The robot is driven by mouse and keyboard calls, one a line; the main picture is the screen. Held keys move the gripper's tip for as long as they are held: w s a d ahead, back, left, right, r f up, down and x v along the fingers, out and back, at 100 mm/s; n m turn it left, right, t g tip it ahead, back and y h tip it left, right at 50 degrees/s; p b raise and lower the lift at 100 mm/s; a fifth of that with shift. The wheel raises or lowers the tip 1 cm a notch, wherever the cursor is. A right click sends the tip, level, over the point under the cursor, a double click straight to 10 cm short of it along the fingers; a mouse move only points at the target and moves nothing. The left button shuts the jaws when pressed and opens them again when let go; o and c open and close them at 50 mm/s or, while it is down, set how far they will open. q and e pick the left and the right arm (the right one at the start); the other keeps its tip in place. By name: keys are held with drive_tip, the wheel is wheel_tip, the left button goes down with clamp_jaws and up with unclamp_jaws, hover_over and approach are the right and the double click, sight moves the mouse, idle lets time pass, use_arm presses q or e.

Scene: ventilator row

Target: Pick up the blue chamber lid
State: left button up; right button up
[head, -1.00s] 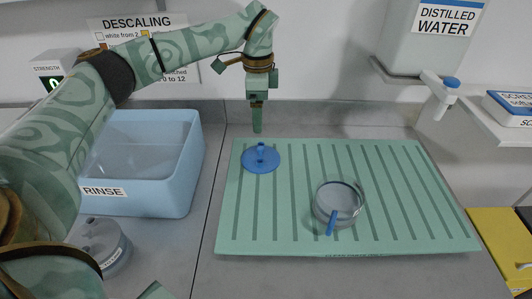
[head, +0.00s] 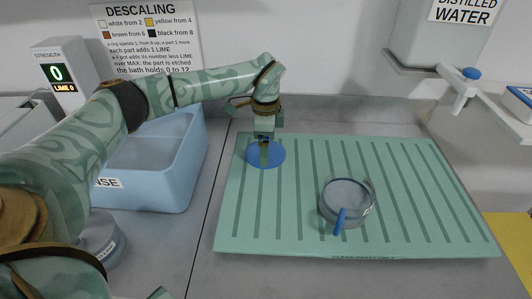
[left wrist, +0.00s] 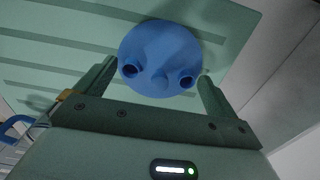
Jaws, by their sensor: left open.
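The blue chamber lid (head: 278,157) lies on the left back part of the green ribbed drain mat (head: 300,225). My left gripper (head: 264,152) points down over the lid and hides its middle in the head view. In the left wrist view the lid (left wrist: 160,45) shows as a round blue disc with two round ports and a raised middle. The open fingers of my left gripper (left wrist: 158,80) stand on either side of its near part, with nothing clearly clamped. I cannot tell whether they touch it. My right gripper is not in view.
A clear round chamber (head: 347,203) with a blue stub stands on the mat to the right. A light blue rinse basin (head: 150,190) is at left, beside a strength display (head: 62,75). A distilled water tank (head: 440,35) with a tap hangs at back right.

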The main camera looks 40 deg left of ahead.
use_arm(q)
drive_tip(key=shift+s, duration=0.1)
drive_tip(key=c, duration=1.1)
drive_tip(key=shift+r, duration=0.1)
